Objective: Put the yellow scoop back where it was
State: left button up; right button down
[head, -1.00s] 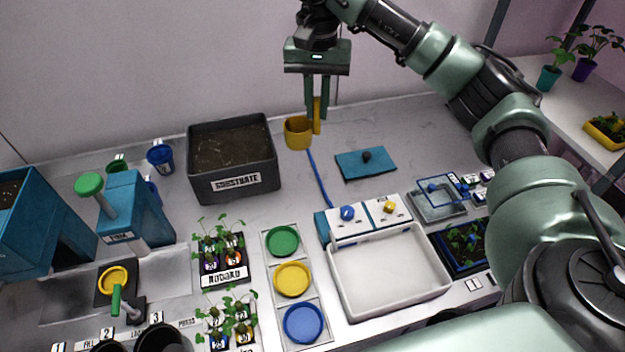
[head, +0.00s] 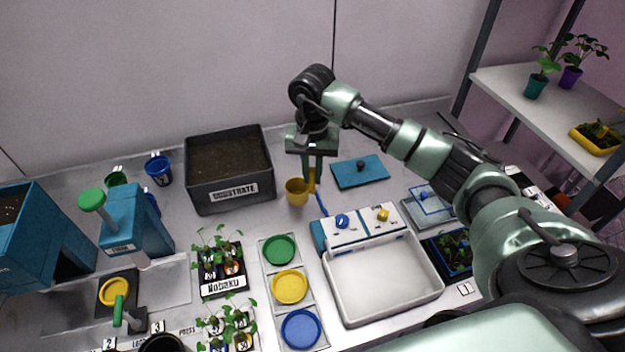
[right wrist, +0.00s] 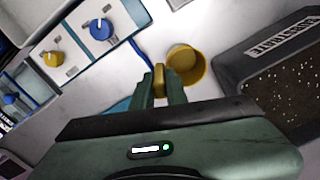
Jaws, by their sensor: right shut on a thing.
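The yellow scoop (head: 296,191) is a round cup with an upright handle. It is at the table surface or just above it, right of the substrate bin; I cannot tell whether it touches. My right gripper (head: 312,180) points down and is shut on the scoop's handle. In the right wrist view the scoop's cup (right wrist: 186,66) opens toward the camera, and its handle (right wrist: 160,80) sits between the fingers (right wrist: 160,84). My left gripper is not in view.
The substrate bin (head: 222,201) stands left of the scoop. A blue mat (head: 345,178) with a dark knob lies to the right. A white tray (head: 380,300) and a white box with blue and yellow knobs (head: 365,230) are nearer. Blue tubing runs close by the scoop.

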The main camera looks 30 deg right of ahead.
aim_at(313, 184)
notch_tip(313, 184, down, 3)
jog(key=shift+f+p, duration=0.15)
jog(key=shift+p, duration=0.3)
jog(key=shift+f+b, duration=0.2)
jog(key=shift+b, duration=0.1)
jog(key=c, duration=1.4)
grip_release()
